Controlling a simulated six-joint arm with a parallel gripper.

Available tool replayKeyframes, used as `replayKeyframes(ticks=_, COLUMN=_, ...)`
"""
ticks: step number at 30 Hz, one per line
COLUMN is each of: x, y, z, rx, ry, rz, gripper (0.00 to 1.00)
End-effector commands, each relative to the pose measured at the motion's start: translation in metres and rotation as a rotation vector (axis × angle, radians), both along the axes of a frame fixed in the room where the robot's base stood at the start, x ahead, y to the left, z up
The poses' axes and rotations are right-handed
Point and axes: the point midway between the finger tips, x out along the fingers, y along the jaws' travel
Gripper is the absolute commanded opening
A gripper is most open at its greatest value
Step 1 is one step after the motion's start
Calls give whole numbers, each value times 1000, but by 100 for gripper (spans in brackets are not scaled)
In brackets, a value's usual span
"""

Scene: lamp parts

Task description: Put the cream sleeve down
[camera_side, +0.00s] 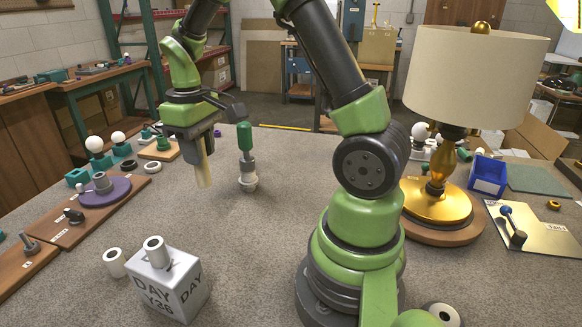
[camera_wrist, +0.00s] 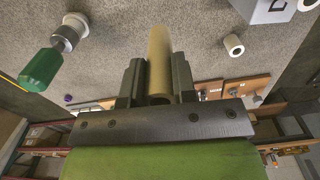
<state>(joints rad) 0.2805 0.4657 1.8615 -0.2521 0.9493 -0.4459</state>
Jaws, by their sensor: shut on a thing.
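My gripper (camera_side: 199,143) is shut on the cream sleeve (camera_side: 203,174), a narrow pale tube that hangs down from the jaws, slightly tilted. It is above the grey work surface, with a gap beneath it. In the wrist view the jaws of my gripper (camera_wrist: 157,82) press the cream sleeve (camera_wrist: 159,55) from both sides, and it reaches out past the fingertips. The part of the sleeve deep between the jaws is hidden.
A green-handled tool (camera_side: 247,160) stands just right of the sleeve. A purple disc (camera_side: 105,191) lies left. The assembled lamp (camera_side: 440,200) stands right. The surface between sleeve and box is clear.

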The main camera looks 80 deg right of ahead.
Motion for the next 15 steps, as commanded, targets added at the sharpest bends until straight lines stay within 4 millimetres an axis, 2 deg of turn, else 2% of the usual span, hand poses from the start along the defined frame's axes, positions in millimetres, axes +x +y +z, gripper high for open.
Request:
replayKeyframes(ticks=8, x=39, y=-50, z=6, rx=0, ry=-2, rz=-213, gripper=3)
replayKeyframes(ticks=12, x=54, y=-89, z=9, rx=1, ry=0, rz=-319, gripper=3)
replayKeyframes(ticks=15, x=57, y=-121, z=10, rx=0, ry=1, rz=-369, gripper=3)
